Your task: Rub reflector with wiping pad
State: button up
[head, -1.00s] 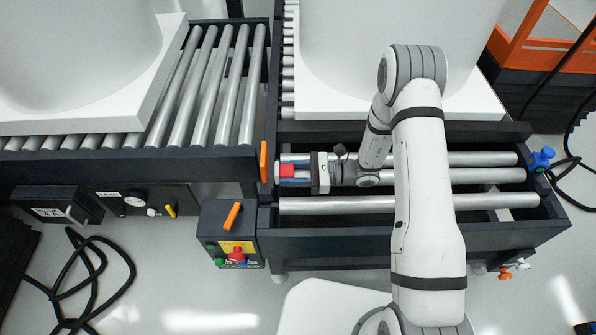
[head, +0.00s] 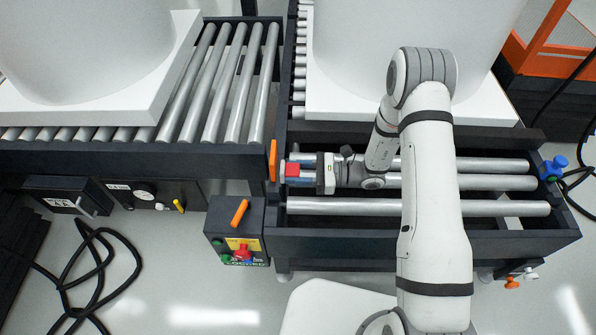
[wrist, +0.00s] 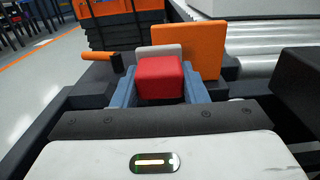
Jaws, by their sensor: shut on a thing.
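The wiping pad is a red block (wrist: 159,78) with a pale grey face (wrist: 146,51) on its far side. My gripper (wrist: 160,84) is shut on it, with a blue finger on each side. In the head view the red block (head: 292,170) shows at the left end of my gripper (head: 293,174). The upright orange plate (head: 273,160), which looks like the reflector, is at the conveyor frame's left end, just left of the pad. In the wrist view the orange plate (wrist: 203,58) stands beyond the pad, partly covered by it. I cannot tell whether they touch.
My arm reaches over a dark roller conveyor (head: 420,240). White tanks (head: 95,45) stand on the conveyors behind. A control box (head: 236,228) with an orange lever stands at front left. A blue valve handle (head: 553,167) is at the right end. Black cable lies on the floor at left.

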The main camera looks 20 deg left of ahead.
jog(key=shift+x, duration=0.75)
jog(key=shift+w, duration=0.1)
jog(key=shift+w+a+b, duration=0.15)
jog(key=shift+w+b, duration=0.05)
jog(key=shift+w, duration=0.7)
jog(key=shift+w+a+b, duration=0.15)
jog(key=shift+w+b, duration=0.05)
jog(key=shift+w, duration=0.7)
jog(key=shift+a, duration=0.2)
jog(key=shift+s+d+p, duration=0.15)
jog(key=shift+s+p, duration=0.15)
jog(key=shift+s, duration=0.75)
jog(key=shift+s+d+p, duration=0.2)
jog(key=shift+s+p, duration=0.05)
jog(key=shift+s, duration=0.8)
jog(key=shift+w+a+b, duration=0.15)
jog(key=shift+w+b, duration=0.05)
jog(key=shift+w, duration=0.9)
jog(key=shift+w+a+b, duration=0.1)
jog(key=shift+w+b, duration=0.1)
jog(key=shift+w, duration=0.85)
jog(key=shift+s+d+p, duration=0.2)
jog(key=shift+s+p, duration=0.05)
jog(key=shift+s, duration=0.75)
jog(key=shift+s+d+p, duration=0.2)
jog(key=shift+s+p, duration=0.05)
jog(key=shift+s, duration=0.75)
